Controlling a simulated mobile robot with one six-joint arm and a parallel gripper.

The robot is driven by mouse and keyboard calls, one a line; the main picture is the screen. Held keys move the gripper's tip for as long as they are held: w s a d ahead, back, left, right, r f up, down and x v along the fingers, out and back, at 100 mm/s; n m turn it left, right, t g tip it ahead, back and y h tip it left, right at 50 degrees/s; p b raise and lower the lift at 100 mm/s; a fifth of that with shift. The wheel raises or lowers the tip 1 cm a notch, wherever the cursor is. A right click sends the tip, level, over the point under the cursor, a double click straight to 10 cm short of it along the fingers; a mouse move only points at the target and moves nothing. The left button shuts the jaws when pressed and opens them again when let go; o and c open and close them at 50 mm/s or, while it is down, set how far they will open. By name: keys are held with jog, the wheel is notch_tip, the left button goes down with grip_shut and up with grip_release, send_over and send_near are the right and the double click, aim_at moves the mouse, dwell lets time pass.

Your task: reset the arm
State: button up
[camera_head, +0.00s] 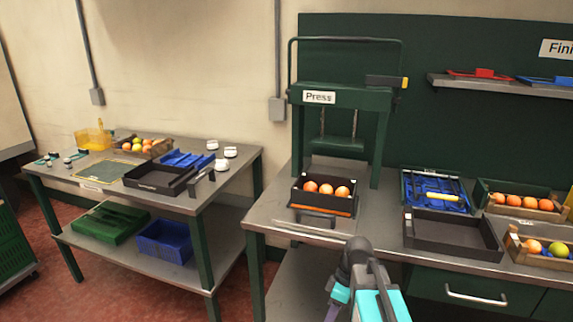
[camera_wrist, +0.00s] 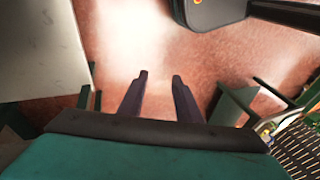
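My arm, black with teal parts, shows at the bottom middle of the head view in front of the press bench (camera_head: 268,215). My gripper (camera_wrist: 158,78) shows in the wrist view with two dark fingers apart and nothing between them. It points down toward the reddish floor (camera_wrist: 135,30). The fingertips are not clear in the head view.
A green press (camera_head: 345,98) holds a dark crate (camera_head: 323,202) of oranges at its base. An empty black tray (camera_head: 450,235) and further orange crates stand to its right. The left table (camera_head: 228,170) carries trays and fruit. Floor between the tables is clear.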

jog(key=s+d+f+m+g+h, duration=0.1)
jog(key=s+f+m, duration=0.5)
jog(key=s+f, duration=0.7)
jog(key=s+d+f+m+g+h, duration=0.1)
jog(key=s+d+f+m+h, duration=0.1)
jog(key=s+f+m, duration=0.5)
jog(key=shift+s+d+f+g, duration=0.2)
jog(key=shift+s+d+f, duration=0.25)
jog(key=shift+s+f, duration=1.9)
jog(key=shift+s+d+f+g, duration=0.2)
jog(key=shift+s+d+f, duration=0.5)
jog(key=shift+f, duration=3.05)
jog(key=shift+s+a, duration=0.2)
jog(key=shift+a, duration=0.1)
